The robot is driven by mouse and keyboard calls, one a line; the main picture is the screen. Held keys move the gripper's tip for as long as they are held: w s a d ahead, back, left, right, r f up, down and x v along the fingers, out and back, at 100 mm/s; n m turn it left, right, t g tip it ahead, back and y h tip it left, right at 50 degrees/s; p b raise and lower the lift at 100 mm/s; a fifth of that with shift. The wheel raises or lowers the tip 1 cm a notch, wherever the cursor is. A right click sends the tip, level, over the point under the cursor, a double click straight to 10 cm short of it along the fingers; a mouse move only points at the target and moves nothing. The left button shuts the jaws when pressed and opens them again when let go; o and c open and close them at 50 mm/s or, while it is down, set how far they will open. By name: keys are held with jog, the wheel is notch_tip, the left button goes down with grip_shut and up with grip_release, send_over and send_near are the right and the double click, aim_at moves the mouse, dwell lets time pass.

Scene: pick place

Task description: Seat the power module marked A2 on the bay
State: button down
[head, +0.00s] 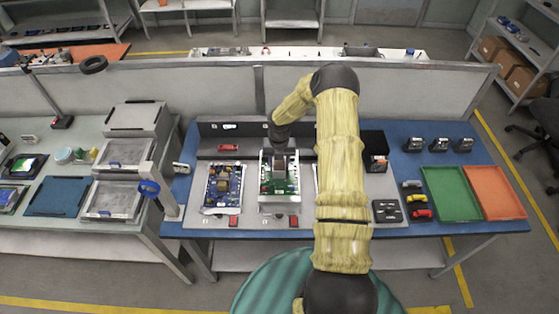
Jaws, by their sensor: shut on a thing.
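My gripper (279,152) points down over the middle work station at the centre of the blue bench. It is shut on a grey-brown block, which I take to be the power module (279,176). The block is over a green circuit board in a white frame, which I take to be the bay (265,194). Whether the block touches the board cannot be told from this view. The A2 marking is too small to read. My arm hides part of the bench right of the board.
A blue circuit board (222,185) lies to the left. Several black modules stand at the back right, near a green tray (452,194) and an orange tray (496,192). Small coloured cars and a black block (387,211) lie right of my arm. A grey partition (200,88) runs behind.

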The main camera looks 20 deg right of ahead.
jog(key=shift+f+b, duration=2.15)
jog(key=shift+f, duration=1.15)
jog(key=shift+w, duration=0.1)
jog(key=shift+d+r, duration=0.1)
jog(key=shift+d, duration=0.05)
jog(key=shift+a, duration=0.2)
jog(key=shift+d+f+b, duration=0.25)
jog(key=shift+f+b, duration=0.05)
jog(key=shift+f, duration=0.3)
jog(key=shift+a, duration=0.2)
jog(key=shift+f+b, duration=0.35)
jog(key=shift+f, duration=0.15)
jog(key=c, duration=0.7)
grip_release()
